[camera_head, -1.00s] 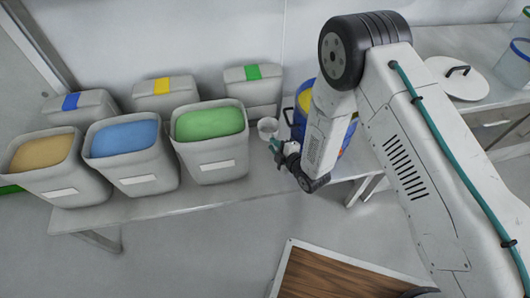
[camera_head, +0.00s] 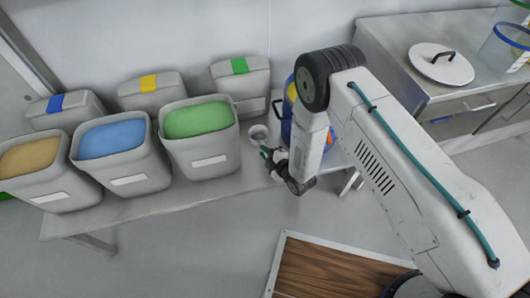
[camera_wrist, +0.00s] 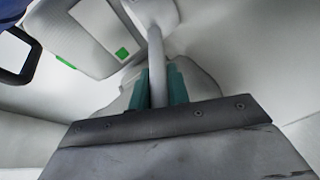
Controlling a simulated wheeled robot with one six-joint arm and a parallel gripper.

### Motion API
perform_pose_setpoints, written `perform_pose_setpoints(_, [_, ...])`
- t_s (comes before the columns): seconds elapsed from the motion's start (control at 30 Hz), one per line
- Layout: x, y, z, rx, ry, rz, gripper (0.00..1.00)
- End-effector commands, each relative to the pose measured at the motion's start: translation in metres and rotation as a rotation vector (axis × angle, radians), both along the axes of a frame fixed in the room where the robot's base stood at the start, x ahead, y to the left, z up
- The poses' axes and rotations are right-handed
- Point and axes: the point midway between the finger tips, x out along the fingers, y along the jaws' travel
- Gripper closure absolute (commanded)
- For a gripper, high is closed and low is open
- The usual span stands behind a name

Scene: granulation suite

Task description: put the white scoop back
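The white scoop shows in the head view (camera_head: 258,132) as a small round cup right of the bin of green powder (camera_head: 200,144), over the bench. Its pale handle and part of its head also show in the wrist view (camera_wrist: 156,62). My gripper (camera_head: 267,153) is at the near side of the scoop. In the wrist view its teal fingers (camera_wrist: 161,84) are shut on either side of the handle. Whether the scoop touches the bench cannot be told.
Bins of blue (camera_head: 122,172) and tan powder (camera_head: 40,182) stand to the left. Lidded containers with blue, yellow and green tags (camera_head: 240,82) stand behind. A blue drum (camera_head: 287,128) is close right of my gripper. A white lid (camera_head: 440,66) lies on the right counter.

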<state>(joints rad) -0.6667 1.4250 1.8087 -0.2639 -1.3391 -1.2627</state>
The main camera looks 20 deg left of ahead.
Motion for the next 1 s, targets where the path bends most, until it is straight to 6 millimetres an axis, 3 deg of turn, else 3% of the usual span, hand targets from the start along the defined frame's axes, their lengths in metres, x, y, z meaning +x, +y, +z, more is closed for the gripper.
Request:
perform_pose_setpoints(0.03, [0.0, 0.0, 0.0, 0.0, 0.0, 0.0, 0.71])
perform_pose_setpoints(0.1, [0.0, 0.0, 0.0, 0.0, 0.0, 0.0, 0.61])
perform_pose_setpoints(0.47, [-0.003, -0.004, 0.003, -0.001, 0.001, -0.001, 0.61])
perform_pose_setpoints(1.0, [-0.059, -0.081, 0.035, -0.001, 0.001, -0.002, 0.61])
